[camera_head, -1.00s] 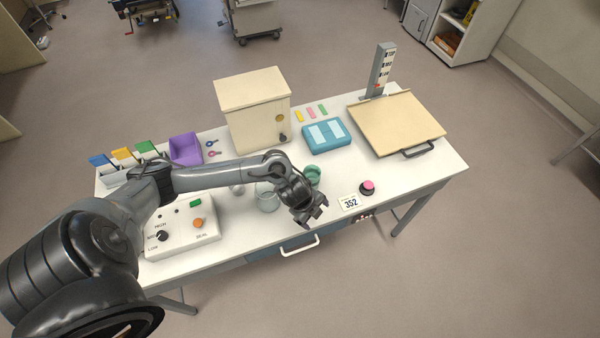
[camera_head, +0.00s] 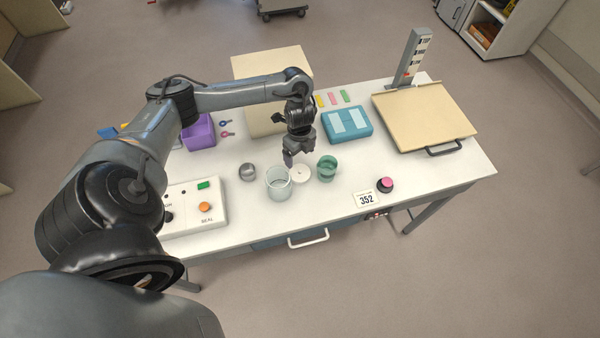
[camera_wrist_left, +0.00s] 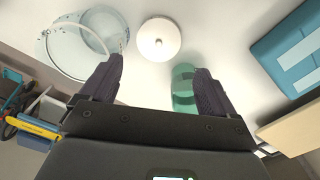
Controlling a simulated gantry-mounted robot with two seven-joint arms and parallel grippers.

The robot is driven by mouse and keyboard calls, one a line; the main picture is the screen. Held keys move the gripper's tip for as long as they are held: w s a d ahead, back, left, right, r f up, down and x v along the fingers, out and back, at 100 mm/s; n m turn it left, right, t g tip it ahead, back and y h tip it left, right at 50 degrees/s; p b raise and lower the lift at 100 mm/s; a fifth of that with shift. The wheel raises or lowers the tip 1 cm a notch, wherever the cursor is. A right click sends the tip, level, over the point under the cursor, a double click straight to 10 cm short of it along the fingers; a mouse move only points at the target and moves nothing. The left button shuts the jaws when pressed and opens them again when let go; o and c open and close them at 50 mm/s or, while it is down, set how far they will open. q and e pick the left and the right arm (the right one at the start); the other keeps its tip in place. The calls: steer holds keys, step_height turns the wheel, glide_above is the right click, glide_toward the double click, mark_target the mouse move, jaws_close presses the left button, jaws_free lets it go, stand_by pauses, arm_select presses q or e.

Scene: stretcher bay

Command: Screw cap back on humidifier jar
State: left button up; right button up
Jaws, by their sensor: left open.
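The clear glass jar (camera_head: 278,190) stands open-topped on the white table; it also shows in the left wrist view (camera_wrist_left: 75,52). The cap, a round white disc (camera_head: 301,174) with a small central knob, lies on the table just right of the jar. It shows whole in the left wrist view (camera_wrist_left: 158,40), ahead of the fingers. My left gripper (camera_head: 289,160) points down above the table, behind the jar and cap in the head view. Its fingers (camera_wrist_left: 157,82) are spread wide with nothing between them gripped. My right gripper is not in view.
A green cup (camera_head: 327,169) stands right of the cap, close to one finger in the wrist view. A grey metal knob-like object (camera_head: 247,172) is left of the jar. A blue case (camera_head: 347,124), control box (camera_head: 195,210) and pink button (camera_head: 385,184) stand around.

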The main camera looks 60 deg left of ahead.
arm_select(q)
steer(key=b, duration=0.2)
glide_above(300, 172)
step_height(300, 172, down, 6)
steer(key=shift+r, duration=0.25)
steer(key=shift+a, duration=0.1)
steer(key=shift+f, duration=2.65)
steer(key=c, duration=0.7)
steer(key=shift+r, duration=0.15)
